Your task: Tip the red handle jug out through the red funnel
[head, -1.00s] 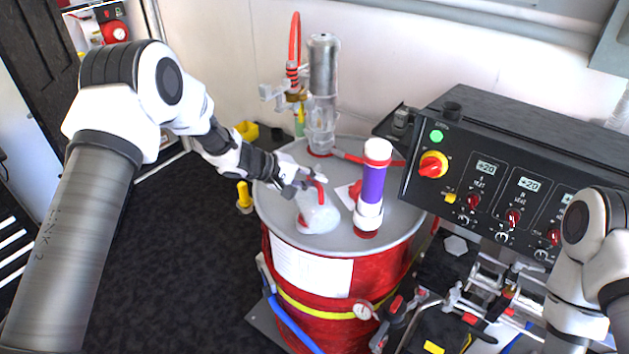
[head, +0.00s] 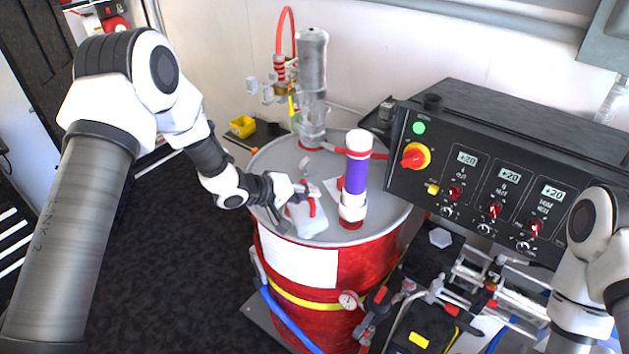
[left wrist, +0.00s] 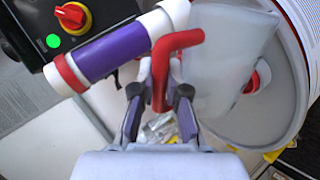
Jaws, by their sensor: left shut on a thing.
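My left gripper (head: 305,190) is shut on the red handle of a translucent white jug (head: 309,222), above the drum's grey lid. The jug leans. In the left wrist view the red handle (left wrist: 160,75) lies between the fingers (left wrist: 160,98), and the jug body (left wrist: 222,60) extends to the right. A round red part (left wrist: 256,80) shows beside the jug on the lid; I cannot tell whether it is the red funnel. The jug's mouth is not clear. My right gripper is outside the head view.
A purple-and-white cylinder (head: 356,180) stands on the red drum (head: 370,265), close to the jug's right. A metal pump (head: 313,85) with a red hose rises behind. A black control panel (head: 490,175) stands to the right. Dark floor is free at left.

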